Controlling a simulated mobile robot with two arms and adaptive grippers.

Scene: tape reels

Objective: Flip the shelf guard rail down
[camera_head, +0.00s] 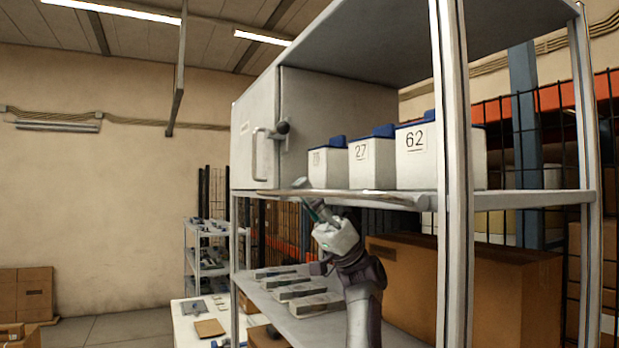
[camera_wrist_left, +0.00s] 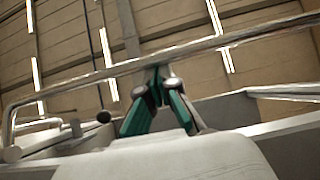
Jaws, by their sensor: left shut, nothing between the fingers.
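The guard rail (camera_head: 375,197) is a thin grey bar along the front edge of the metal shelf, level with the shelf board in the head view. In the left wrist view the rail (camera_wrist_left: 80,82) crosses the picture on a slant, just past my fingertips. My left gripper (camera_head: 304,188) is at the rail, reaching up from below and in front. Its green-and-grey fingers (camera_wrist_left: 160,78) are shut with nothing between them. The tips meet or overlap the rail; I cannot tell if they touch it. My right gripper is in neither view.
White bins (camera_head: 413,158) numbered 62 and 27, and one more, stand on the shelf behind the rail. A grey cabinet door (camera_head: 258,140) with a handle is at the left. A front post (camera_head: 452,120) and a large cardboard box (camera_head: 480,285) flank my arm on the right.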

